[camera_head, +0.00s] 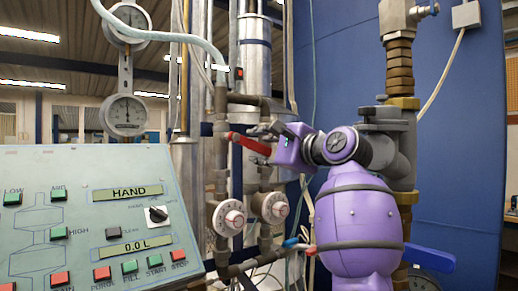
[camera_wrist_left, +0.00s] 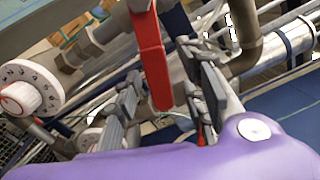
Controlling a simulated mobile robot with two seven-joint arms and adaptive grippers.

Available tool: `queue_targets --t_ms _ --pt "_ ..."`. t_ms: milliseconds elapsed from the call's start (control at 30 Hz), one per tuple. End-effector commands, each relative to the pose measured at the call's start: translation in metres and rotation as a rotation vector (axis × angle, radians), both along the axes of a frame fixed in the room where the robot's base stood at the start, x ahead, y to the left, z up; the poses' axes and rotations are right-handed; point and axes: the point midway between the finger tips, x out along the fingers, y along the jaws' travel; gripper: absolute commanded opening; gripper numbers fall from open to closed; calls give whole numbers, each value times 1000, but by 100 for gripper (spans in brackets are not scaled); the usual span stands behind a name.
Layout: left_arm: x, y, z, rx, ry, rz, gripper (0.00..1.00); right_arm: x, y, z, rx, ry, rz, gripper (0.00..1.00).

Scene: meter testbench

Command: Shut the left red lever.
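The red lever (camera_head: 248,143) sticks out to the right from the pipework in the head view, sloping slightly down. In the wrist view the red lever (camera_wrist_left: 153,60) hangs from the top, and its free end reaches between my fingers. My left gripper (camera_head: 268,135), on the purple arm, is at the lever's free end. Its fingers (camera_wrist_left: 165,98) stand apart in the wrist view, one on each side of the lever, with gaps visible. Whether a finger touches the lever cannot be told. My right gripper is not in view.
Two white round dials (camera_head: 230,218) sit on the pipes below the lever. A control panel (camera_head: 90,215) with buttons stands at the left, with gauges (camera_head: 125,115) above it. A small blue and red handle (camera_head: 297,244) is low by the pipes. Metal columns stand close behind.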

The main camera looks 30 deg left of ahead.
Motion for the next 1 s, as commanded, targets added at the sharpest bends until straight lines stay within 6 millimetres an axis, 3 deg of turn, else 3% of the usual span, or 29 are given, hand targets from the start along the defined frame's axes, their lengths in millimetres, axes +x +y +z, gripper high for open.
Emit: queue_targets --t_ms 300,500,667,1000 --pt "-25 -62 0 -1 -1 -4 38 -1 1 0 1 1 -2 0" --pt "-37 -90 0 0 -1 -1 38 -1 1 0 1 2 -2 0" --pt "-41 -100 0 -1 -2 -1 38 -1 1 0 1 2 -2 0" --pt "-42 -101 0 -1 -2 0 38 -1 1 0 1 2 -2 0"
